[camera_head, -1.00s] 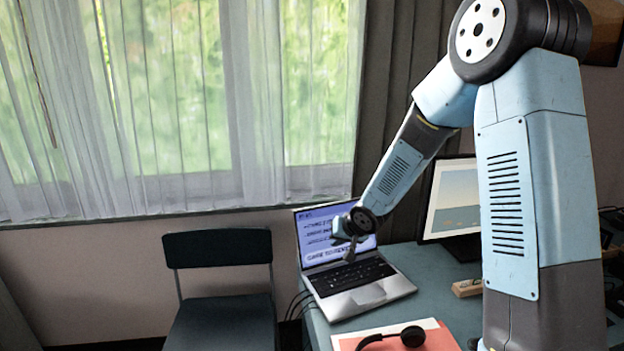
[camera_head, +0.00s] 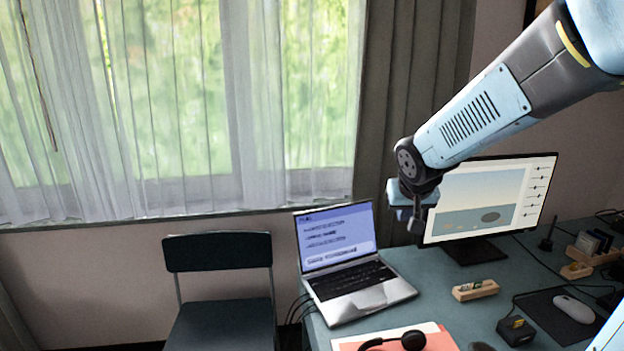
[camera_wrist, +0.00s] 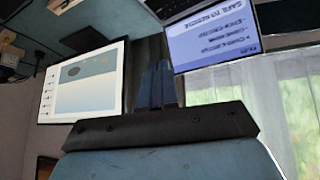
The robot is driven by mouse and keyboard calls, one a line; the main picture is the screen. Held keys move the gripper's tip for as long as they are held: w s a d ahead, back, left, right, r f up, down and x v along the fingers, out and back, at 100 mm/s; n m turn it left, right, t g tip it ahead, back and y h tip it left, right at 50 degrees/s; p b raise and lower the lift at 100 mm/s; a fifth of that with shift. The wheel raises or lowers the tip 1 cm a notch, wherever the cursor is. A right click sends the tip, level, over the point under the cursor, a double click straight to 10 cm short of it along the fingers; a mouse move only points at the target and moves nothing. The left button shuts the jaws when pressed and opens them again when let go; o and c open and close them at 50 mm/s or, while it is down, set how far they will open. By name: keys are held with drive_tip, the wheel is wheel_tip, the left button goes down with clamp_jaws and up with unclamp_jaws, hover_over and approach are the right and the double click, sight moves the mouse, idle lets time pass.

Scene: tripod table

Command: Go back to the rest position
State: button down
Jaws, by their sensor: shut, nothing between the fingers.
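My gripper (camera_head: 414,222) is in the air in front of the left edge of the monitor, above and to the right of the open laptop. Its fingers are small in the head view. In the wrist view my gripper (camera_wrist: 158,68) has its two fingers together, with nothing between them. The fingers touch nothing that I can see.
The open laptop (camera_head: 358,282) stands on the desk (camera_head: 440,276), with the monitor (camera_head: 486,204) behind to the right. Black headphones (camera_head: 412,340) lie on papers at the front. A mouse (camera_head: 574,308), a wooden holder (camera_head: 475,290) and a black box (camera_head: 516,330) are at the right. A chair (camera_head: 218,252) stands left.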

drive_tip(key=s+d+r, duration=0.1)
drive_tip(key=s+r, duration=0.1)
drive_tip(key=s, duration=0.8)
drive_tip(key=s+d+r+g+y, duration=0.1)
drive_tip(key=s+r, duration=0.2)
drive_tip(key=s, duration=0.8)
drive_tip(key=shift+d+r+g, duration=0.3)
drive_tip(key=shift+d+r, duration=0.05)
